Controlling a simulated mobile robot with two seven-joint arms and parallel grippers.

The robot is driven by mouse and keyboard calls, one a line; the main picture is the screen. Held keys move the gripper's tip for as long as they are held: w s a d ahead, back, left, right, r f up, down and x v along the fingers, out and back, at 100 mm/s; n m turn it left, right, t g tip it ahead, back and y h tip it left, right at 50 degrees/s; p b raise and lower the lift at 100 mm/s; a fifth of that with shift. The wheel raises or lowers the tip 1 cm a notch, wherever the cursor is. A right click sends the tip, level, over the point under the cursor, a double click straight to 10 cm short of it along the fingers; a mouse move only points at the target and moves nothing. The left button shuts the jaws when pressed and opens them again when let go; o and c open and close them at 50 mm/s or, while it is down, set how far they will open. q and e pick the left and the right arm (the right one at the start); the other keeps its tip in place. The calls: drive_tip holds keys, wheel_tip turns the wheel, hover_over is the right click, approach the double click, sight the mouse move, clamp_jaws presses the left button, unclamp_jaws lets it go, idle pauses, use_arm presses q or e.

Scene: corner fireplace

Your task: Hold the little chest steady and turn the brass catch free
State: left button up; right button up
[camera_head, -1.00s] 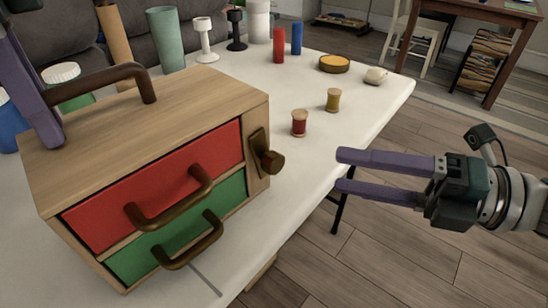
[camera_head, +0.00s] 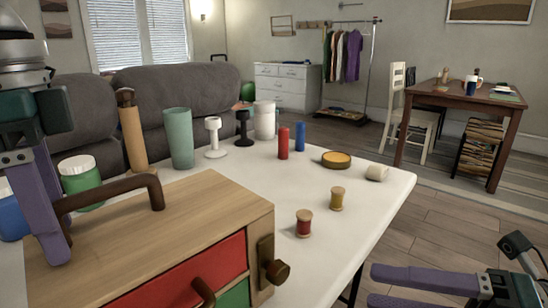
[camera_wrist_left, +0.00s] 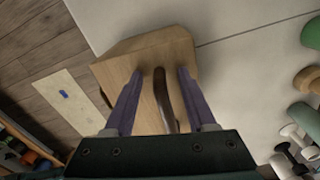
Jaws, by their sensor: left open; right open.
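The little chest (camera_head: 165,230) is a light wooden box with a red and a green drawer, standing on the white table. The brass catch (camera_head: 275,270), a dark brownish knob on a plate, is on its front right edge. A brown bar handle (camera_head: 153,190) arches over its top. My left gripper (camera_head: 58,240) is open at this handle. In the left wrist view its fingers (camera_wrist_left: 160,76) lie on either side of the handle (camera_wrist_left: 163,100), with gaps visible. My right gripper (camera_head: 374,285) is open and empty, right of the chest and apart from the catch.
A red spool (camera_head: 303,224) and a yellow spool (camera_head: 337,199) stand right of the chest. Behind are a green tumbler (camera_head: 178,138), a red cylinder (camera_head: 283,143), a blue cylinder (camera_head: 300,137) and a shallow amber dish (camera_head: 337,159). The table's right part (camera_head: 365,215) is mostly clear.

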idle(0.4)
use_arm(q)
drive_tip(key=o, duration=0.6)
drive_tip(key=shift+c, duration=0.2)
